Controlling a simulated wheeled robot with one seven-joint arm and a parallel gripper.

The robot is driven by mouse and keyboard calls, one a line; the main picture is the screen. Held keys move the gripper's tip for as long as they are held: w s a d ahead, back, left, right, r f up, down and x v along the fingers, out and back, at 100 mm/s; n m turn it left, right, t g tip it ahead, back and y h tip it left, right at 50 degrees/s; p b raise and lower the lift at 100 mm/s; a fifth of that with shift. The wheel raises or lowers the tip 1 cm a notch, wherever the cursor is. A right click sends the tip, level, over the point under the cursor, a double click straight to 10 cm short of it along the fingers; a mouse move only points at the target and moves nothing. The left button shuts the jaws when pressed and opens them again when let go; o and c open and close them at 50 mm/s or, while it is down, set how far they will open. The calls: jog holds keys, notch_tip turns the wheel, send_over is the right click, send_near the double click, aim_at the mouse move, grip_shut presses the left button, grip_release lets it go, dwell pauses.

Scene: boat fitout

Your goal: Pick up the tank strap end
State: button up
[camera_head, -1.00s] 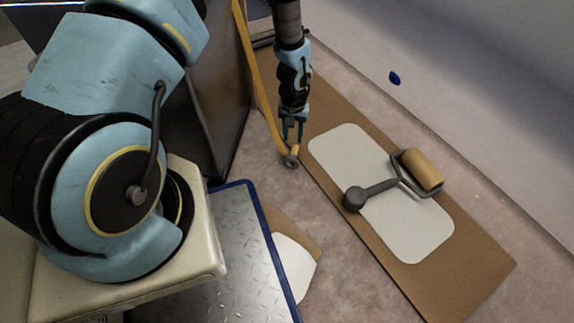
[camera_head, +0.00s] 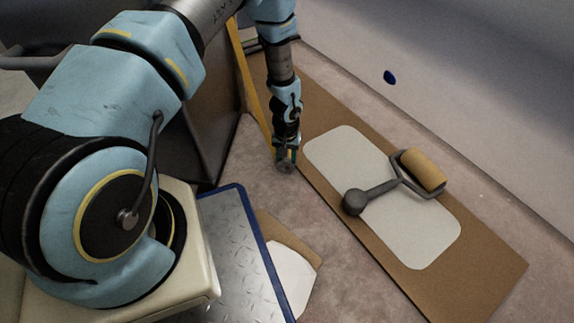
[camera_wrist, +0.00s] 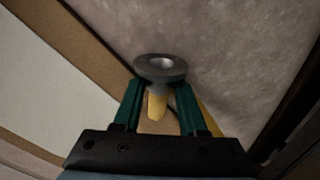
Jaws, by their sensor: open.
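The yellow tank strap (camera_head: 249,75) runs down along the dark box-like body to the floor beside the brown board. Its end shows in the wrist view as a grey ring (camera_wrist: 148,68) with a yellow tab (camera_wrist: 157,106) behind it. My gripper (camera_head: 286,158) points down at the strap end. In the wrist view its two green fingers (camera_wrist: 159,103) stand apart on either side of the yellow tab, with the ring just beyond the fingertips. I cannot tell whether a finger touches the strap. In the head view the fingers partly hide the strap end.
A brown board (camera_head: 470,265) with a pale sheet (camera_head: 435,235) lies to the right. A roller tool (camera_head: 423,170) with a grey handle rests on it. A blue-edged metal plate (camera_head: 235,250) is at front left. A pale wall (camera_head: 480,100) stands behind.

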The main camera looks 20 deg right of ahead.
aim_at(286, 160)
jog(key=shift+f, duration=0.15)
grip_shut()
dwell(0.4)
notch_tip(286, 160, up, 10)
jog(key=p, duration=0.5)
